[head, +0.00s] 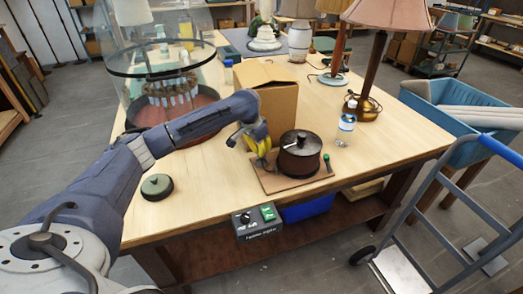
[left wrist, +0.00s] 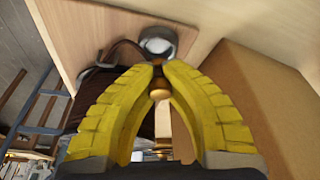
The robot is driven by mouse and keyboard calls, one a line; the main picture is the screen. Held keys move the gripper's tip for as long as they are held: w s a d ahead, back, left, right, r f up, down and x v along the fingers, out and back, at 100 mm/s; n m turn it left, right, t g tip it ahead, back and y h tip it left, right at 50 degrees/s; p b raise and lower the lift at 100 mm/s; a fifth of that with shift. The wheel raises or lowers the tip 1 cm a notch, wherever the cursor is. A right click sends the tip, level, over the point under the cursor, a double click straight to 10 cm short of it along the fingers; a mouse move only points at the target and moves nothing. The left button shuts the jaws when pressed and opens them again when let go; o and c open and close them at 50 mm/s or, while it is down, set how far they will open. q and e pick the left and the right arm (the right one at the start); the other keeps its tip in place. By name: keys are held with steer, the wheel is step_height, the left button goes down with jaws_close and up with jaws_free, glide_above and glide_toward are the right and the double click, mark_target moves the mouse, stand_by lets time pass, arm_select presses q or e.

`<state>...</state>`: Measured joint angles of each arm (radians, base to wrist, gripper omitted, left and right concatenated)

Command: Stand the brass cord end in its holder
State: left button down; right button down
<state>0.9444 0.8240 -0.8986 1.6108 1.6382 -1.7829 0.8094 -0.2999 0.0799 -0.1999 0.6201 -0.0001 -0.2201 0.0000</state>
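My left gripper (head: 258,145) has yellow fingers and is at the left edge of the dark brown round pot (head: 299,158), in front of the cardboard box. In the left wrist view, the fingertips (left wrist: 158,68) come together around a small brass piece (left wrist: 159,90), which looks like the brass cord end. Its far end and any cord are hidden by the fingers. The fingers hide the brass piece in the head view. I cannot pick out its holder with certainty. My right gripper is not in view.
The pot sits on a brown board (head: 268,181) with a small green-topped post (head: 326,158). A cardboard box (head: 273,95) stands behind, a water bottle (head: 345,130) to the right. A control box (head: 257,222) is at the table's front edge. A dark green disc (head: 157,186) lies left.

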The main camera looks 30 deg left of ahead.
mark_target(261, 164)
arm_select(q)
steer(key=shift+f, duration=1.6)
steer(key=shift+f, duration=0.5)
steer(key=c, duration=1.5)
jaws_free()
steer(key=shift+s, duration=0.1)
steer(key=shift+r, duration=3.5)
